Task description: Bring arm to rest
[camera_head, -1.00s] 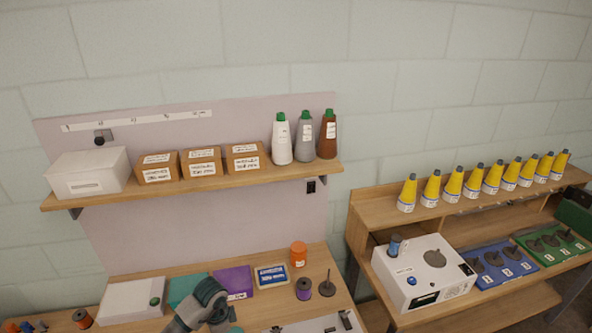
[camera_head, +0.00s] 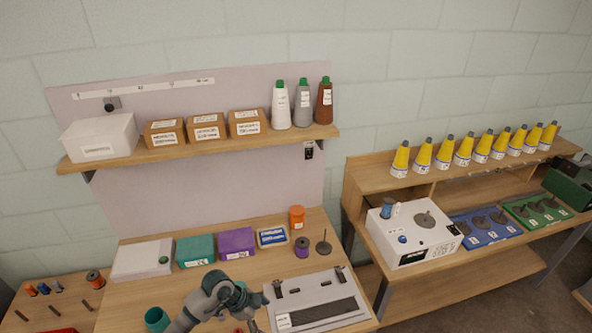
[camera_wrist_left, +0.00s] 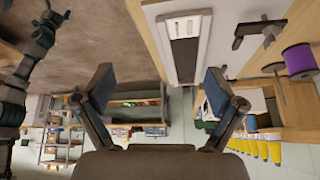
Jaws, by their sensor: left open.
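One of my arms (camera_head: 222,293) shows at the bottom centre of the head view, bent over the front of the workbench; its gripper is not clear there. In the left wrist view my left gripper (camera_wrist_left: 160,88) is open, its two fingers wide apart with nothing between them. Beyond the fingers is the white device with a dark slot (camera_wrist_left: 185,45), which also lies on the bench in the head view (camera_head: 318,301). A dark arm part shows at the left edge of the wrist view. My right gripper is not seen.
A shelf (camera_head: 210,151) with cartons and cones stands above. A side table at right carries a white machine (camera_head: 412,235) and several yellow cones.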

